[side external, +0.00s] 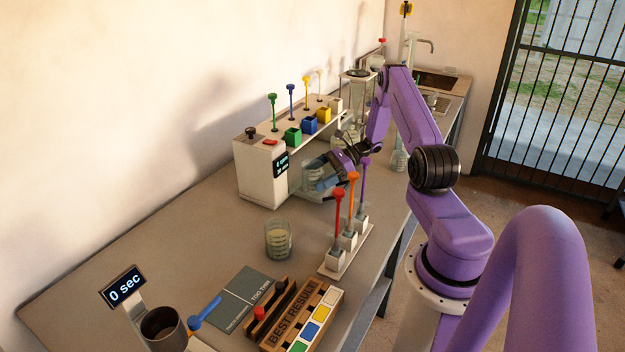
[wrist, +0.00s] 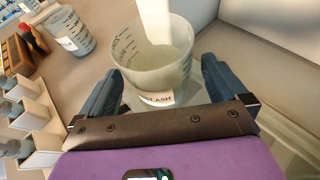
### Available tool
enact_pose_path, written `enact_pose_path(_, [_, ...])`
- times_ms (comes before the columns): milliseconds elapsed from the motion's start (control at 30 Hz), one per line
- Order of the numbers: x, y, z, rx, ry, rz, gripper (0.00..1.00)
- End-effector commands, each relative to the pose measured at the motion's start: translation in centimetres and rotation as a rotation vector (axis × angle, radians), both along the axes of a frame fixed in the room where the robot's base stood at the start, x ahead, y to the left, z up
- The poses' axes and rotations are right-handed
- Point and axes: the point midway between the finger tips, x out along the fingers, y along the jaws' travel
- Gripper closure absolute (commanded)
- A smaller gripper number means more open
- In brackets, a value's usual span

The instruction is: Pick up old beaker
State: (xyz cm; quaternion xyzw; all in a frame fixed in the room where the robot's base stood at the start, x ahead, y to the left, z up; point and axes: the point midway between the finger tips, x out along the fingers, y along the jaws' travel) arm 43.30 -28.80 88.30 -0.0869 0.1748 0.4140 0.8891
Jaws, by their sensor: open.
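A clear graduated beaker (wrist: 150,72) with a white label ending in what looks like "ASH" stands between the two blue fingers of my gripper (wrist: 163,70) in the wrist view. The fingers are apart, one on each side, and I see no clear contact. In the side view my gripper (side external: 330,177) reaches this beaker (side external: 312,174) under the shelf of the white dispenser, partly hiding it. A second beaker (side external: 278,240) with pale contents stands alone on the table; it seems to show at the upper left of the wrist view (wrist: 66,31). Which one is the old beaker I cannot tell.
The white dispenser (side external: 259,172) with coloured valves stands behind the gripper. A rack with red, orange and purple stirrers (side external: 338,262) stands close in front. A "BEST RESULT" tray (side external: 304,315) and a timer (side external: 123,287) are at the near end. The left tabletop is clear.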

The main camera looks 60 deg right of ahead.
Motion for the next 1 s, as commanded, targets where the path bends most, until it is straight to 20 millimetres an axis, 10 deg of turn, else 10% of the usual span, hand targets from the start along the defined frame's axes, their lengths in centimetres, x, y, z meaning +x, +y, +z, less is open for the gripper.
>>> enact_pose_path(433, [1.4, 1.6, -0.9, -0.001, -0.001, -0.001, 0.01])
enact_pose_path(667, [1.4, 1.6, -0.9, -0.001, -0.001, -0.001, 0.64])
enact_pose_path(1000, [1.3, 1.5, -0.6, -0.001, -0.003, -0.001, 0.64])
